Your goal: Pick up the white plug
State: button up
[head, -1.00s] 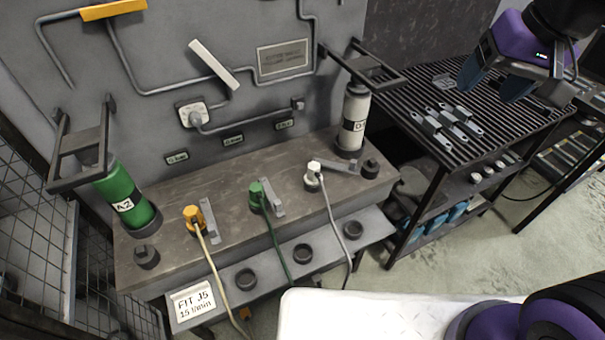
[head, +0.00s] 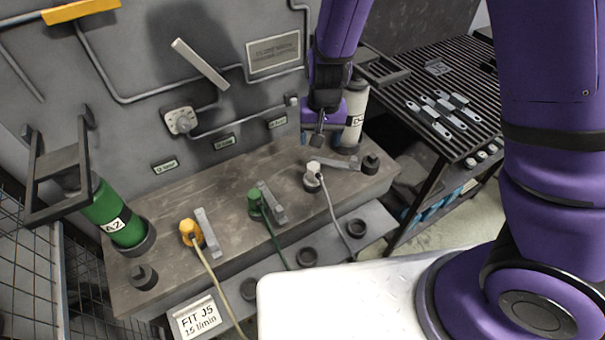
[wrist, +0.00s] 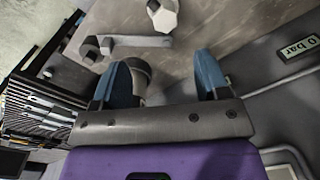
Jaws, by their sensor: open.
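The white plug (head: 313,169) sits on the grey bench ledge, at the right end of a row with a green plug (head: 256,199) and a yellow plug (head: 189,231). A cable runs down from it. In the wrist view the white plug (wrist: 163,15) is at the top, beyond the fingertips. My gripper (head: 319,136) is above and just behind the white plug, apart from it, in front of the white cylinder. In the wrist view my gripper (wrist: 163,75) has its two blue fingers spread with no plug between them.
A grey lever (head: 335,164) lies beside the white plug, with a dark round socket (head: 370,163) to its right. The white cylinder (head: 355,115) stands close behind my gripper. A slatted rack (head: 415,75) with several metal brackets is at right.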

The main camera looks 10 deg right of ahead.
aim_at(314, 166)
jog(key=f, duration=0.1)
jog(key=a+f, duration=0.1)
jog(key=f, duration=0.1)
jog(key=shift+w+a+f, duration=0.1)
jog(key=shift+w+a, duration=0.1)
jog(key=shift+a, duration=0.05)
notch_tip(314, 166, down, 5)
jog(key=shift+f, duration=0.1)
jog(key=f, duration=0.3)
jog(key=shift+s+d+f, duration=0.15)
jog(key=shift+d+f, duration=0.1)
jog(key=shift+f, duration=0.85)
jog(key=c, duration=1.2)
jog(key=shift+o, duration=0.2)
jog(key=shift+r, duration=0.15)
